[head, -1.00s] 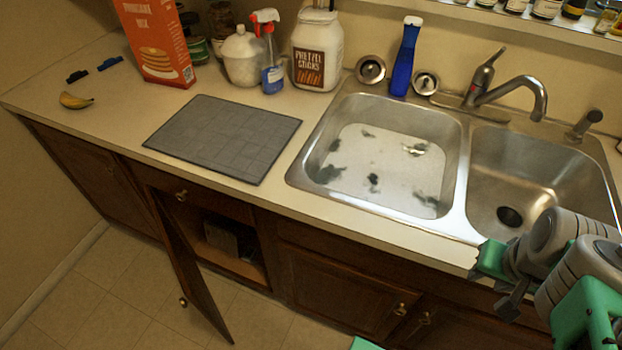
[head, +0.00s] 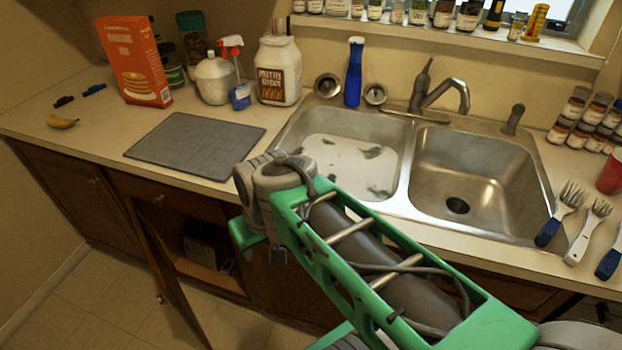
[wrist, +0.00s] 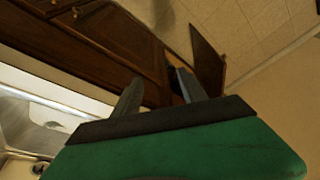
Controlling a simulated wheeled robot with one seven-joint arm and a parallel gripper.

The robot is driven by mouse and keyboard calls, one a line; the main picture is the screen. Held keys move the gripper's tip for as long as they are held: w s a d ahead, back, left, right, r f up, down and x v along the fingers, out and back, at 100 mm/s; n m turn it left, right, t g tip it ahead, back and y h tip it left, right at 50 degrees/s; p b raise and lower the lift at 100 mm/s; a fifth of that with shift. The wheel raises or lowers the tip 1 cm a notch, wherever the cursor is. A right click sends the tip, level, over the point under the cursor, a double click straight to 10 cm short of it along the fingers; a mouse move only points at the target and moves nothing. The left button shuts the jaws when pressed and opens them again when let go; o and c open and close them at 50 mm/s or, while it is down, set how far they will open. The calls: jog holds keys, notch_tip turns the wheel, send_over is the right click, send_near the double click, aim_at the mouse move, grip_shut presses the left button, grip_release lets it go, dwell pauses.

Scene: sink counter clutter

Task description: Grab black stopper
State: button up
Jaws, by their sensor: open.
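Two round metal sink stoppers or strainers with dark centres stand on the back ledge in the head view, one left (head: 327,85) and one right (head: 375,94) of a blue bottle. A dark round drain or stopper (head: 457,205) is in the right basin. A small black piece (head: 64,101) lies at the counter's far left beside a blue one. I cannot tell which is the black stopper. My gripper (wrist: 160,82) is open and empty in the wrist view, above the cabinet fronts and floor, apart from all of these.
The double sink (head: 405,190) is partly covered by my arm. A cabinet door (head: 168,270) hangs open below.

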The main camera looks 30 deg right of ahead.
jog(key=shift+o, duration=0.7)
jog(key=w+d+b, duration=0.1)
jog(key=w+d, duration=0.5)
jog(key=w, duration=0.2)
jog(key=shift+w+r, duration=0.35)
jog(key=shift+w, duration=0.05)
jog(key=m+t+b, duration=0.1)
jog(key=b, duration=0.2)
send_near(343, 170)
notch_tip(343, 170, down, 2)
jog(key=shift+h, duration=0.3)
jog(key=x, duration=0.2)
jog(key=p+x, duration=0.1)
jog(key=x, duration=0.4)
jog(key=shift+w+a+f, duration=0.25)
jog(key=shift+w, duration=0.25)
grip_shut()
